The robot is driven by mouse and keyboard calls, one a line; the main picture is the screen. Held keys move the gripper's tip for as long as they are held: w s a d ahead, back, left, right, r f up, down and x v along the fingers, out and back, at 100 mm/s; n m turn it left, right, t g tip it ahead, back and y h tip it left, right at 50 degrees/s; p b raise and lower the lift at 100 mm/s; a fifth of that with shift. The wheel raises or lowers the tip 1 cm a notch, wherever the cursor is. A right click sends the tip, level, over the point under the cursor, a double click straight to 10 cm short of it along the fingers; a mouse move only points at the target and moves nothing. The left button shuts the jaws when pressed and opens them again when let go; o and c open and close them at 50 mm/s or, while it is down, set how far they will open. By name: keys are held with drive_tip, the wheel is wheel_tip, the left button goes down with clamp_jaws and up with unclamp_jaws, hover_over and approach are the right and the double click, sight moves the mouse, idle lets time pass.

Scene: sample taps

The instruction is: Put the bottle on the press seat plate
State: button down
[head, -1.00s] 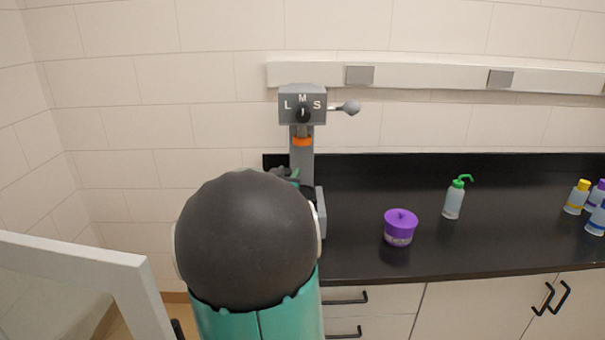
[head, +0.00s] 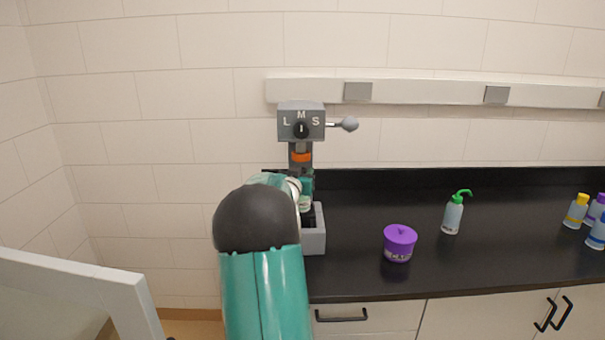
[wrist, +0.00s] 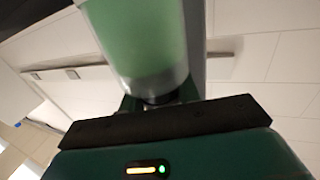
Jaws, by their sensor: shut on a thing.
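The press (head: 301,122) stands at the left end of the black counter, with a grey head marked L, M and S, an orange ring (head: 301,157) under it and a light grey base (head: 314,241). Its seat plate is not clearly visible behind my arm. A translucent bottle (wrist: 140,38) with green contents fills the upper middle of the wrist view. My gripper (wrist: 160,108) is shut on it near its lower end. In the head view my gripper (head: 305,190) is at the press, below the orange ring, and my arm largely hides the bottle.
Several capped bottles (head: 577,211) stand at the far right. A white panel (head: 80,290) is at lower left. The counter between is clear.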

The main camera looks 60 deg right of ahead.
drive_tip(key=shift+f, duration=0.1)
drive_tip(key=c, duration=1)
unclamp_jaws()
drive_tip(key=shift+r, duration=0.25)
drive_tip(key=a, duration=0.4)
drive_tip(key=s+a, duration=0.1)
drive_tip(key=a, duration=0.6)
drive_tip(key=shift+s+a+f, duration=0.1)
drive_tip(key=shift+s+a, duration=0.3)
